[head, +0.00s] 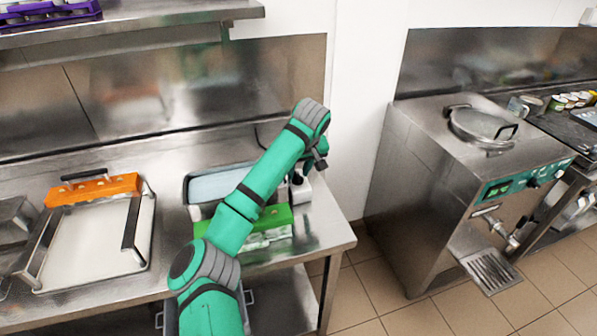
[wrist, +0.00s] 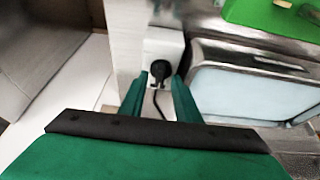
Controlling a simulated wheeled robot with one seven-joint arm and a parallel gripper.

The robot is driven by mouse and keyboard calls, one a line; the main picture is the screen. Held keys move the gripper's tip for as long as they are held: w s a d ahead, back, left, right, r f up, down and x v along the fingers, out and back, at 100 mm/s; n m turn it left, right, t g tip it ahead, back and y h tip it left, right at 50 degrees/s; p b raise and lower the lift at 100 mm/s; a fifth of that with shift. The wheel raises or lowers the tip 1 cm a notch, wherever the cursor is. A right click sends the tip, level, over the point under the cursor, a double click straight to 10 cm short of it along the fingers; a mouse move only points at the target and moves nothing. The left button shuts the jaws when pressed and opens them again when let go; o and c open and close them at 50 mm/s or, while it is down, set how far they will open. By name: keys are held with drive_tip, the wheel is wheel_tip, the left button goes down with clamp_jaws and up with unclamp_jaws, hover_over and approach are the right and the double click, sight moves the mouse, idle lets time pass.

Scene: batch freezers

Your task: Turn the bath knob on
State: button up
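The bath (head: 205,187) is a steel-rimmed basin with a pale blue surface, on the steel counter behind my arm. In the wrist view the bath (wrist: 255,92) lies to the right. A small white unit (head: 301,191) stands beside it near the counter's right end. A round black knob (wrist: 159,70) sits on the white unit in the wrist view, with a dark cord-like strip below it. My gripper (wrist: 160,82) is open, its two green fingers on either side of the knob with gaps showing. Contact cannot be told. In the head view my gripper (head: 318,160) is partly hidden by the arm.
A green block (head: 262,232) lies in front of the bath. A tray with an orange bar (head: 93,190) stands at the left. A shelf (head: 150,20) hangs above. A steel freezer machine (head: 430,165) with a control panel stands at the right, across a floor gap.

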drive_tip(key=shift+w+f, duration=0.1)
drive_tip(key=shift+f, duration=0.15)
clamp_jaws()
drive_tip(key=shift+m, duration=0.3)
drive_tip(key=m, duration=0.1)
drive_tip(key=m+h, duration=0.1)
drive_tip(key=m, duration=0.1)
drive_tip(key=m+h, duration=0.1)
drive_tip(key=m, duration=0.1)
drive_tip(key=shift+a, duration=0.25)
drive_tip(key=m+h, duration=0.1)
drive_tip(key=m, duration=0.2)
drive_tip(key=m+h, duration=0.1)
drive_tip(key=m, duration=0.2)
drive_tip(key=shift+w+a+m+g+h, duration=0.1)
drive_tip(key=shift+a+m+g+h, duration=0.05)
drive_tip(key=shift+m+g+h, duration=0.2)
drive_tip(key=m+g, duration=0.1)
drive_tip(key=m, duration=0.1)
drive_tip(key=m+g+h, duration=0.1)
drive_tip(key=m, duration=0.2)
drive_tip(key=shift+w+a+m, duration=0.1)
drive_tip(key=shift+w+m, duration=0.05)
drive_tip(key=shift+m, duration=0.1)
drive_tip(key=shift+r, duration=0.1)
